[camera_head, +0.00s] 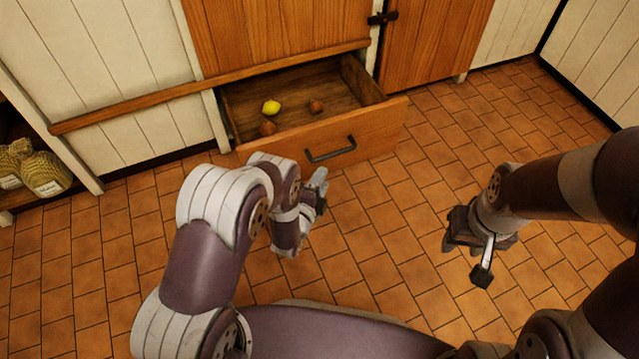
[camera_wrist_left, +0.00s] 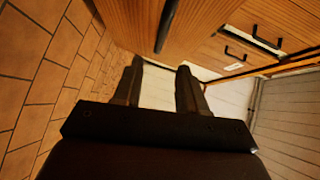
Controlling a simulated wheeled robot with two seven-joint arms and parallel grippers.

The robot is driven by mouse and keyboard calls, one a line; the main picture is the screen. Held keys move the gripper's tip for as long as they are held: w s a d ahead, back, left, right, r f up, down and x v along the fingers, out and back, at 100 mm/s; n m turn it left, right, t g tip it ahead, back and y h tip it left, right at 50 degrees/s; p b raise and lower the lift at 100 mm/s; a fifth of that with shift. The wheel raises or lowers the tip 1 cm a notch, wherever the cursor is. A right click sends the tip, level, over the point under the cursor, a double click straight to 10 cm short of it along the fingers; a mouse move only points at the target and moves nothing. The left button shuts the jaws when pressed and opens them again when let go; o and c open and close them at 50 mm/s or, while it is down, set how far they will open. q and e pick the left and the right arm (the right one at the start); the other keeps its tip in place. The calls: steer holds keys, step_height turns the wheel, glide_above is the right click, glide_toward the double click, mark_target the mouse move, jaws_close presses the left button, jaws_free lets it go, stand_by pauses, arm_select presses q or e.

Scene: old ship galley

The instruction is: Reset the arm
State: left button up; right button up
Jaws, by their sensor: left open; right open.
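My left arm comes in from the left in the head view, bent at the elbow. Its gripper (camera_head: 319,190) is just in front of the open drawer, below and left of the drawer handle (camera_head: 330,150), apart from it. In the left wrist view my left gripper (camera_wrist_left: 160,75) has its two fingers apart with nothing between them. My right gripper (camera_head: 478,250) hangs over the tiled floor on the right, open and empty, well away from the drawer.
The wooden drawer (camera_head: 385,118) is pulled out and holds a lemon (camera_head: 271,107) and two brownish round items (camera_head: 315,106). Sacks (camera_head: 42,172) stand on a shelf at the left. The tiled floor (camera_head: 400,215) between my arms is clear.

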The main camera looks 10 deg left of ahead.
stand_by(0.3)
arm_select(q)
steer(key=s+a+f+n+g+y+p, duration=0.1)
steer(key=s+a+f+n+g+y, duration=0.1)
steer(key=s+f+n+g, duration=0.6)
steer(key=s+a+r+n+g+p, duration=0.25)
steer(key=s+r, duration=0.35)
steer(key=r, duration=0.7)
steer(key=s+a+r+n+g+y+p, duration=0.1)
steer(key=s+r+n+g+p, duration=0.4)
steer(key=r, duration=0.8)
steer(key=s+a+r+n+g+p, duration=0.1)
steer(key=s+r+n+p, duration=0.15)
steer(key=s+r, duration=0.75)
steer(key=w+r+t+p, duration=0.1)
steer(key=w+r+p, duration=0.1)
steer(key=r+p, duration=1.7)
steer(key=w+r+t+p, duration=0.1)
steer(key=w+r+p, duration=0.2)
steer(key=r+p, duration=1.7)
step_height(320, 180, up, 7)
steer(key=shift+a+n, duration=0.3)
steer(key=shift+a, duration=0.05)
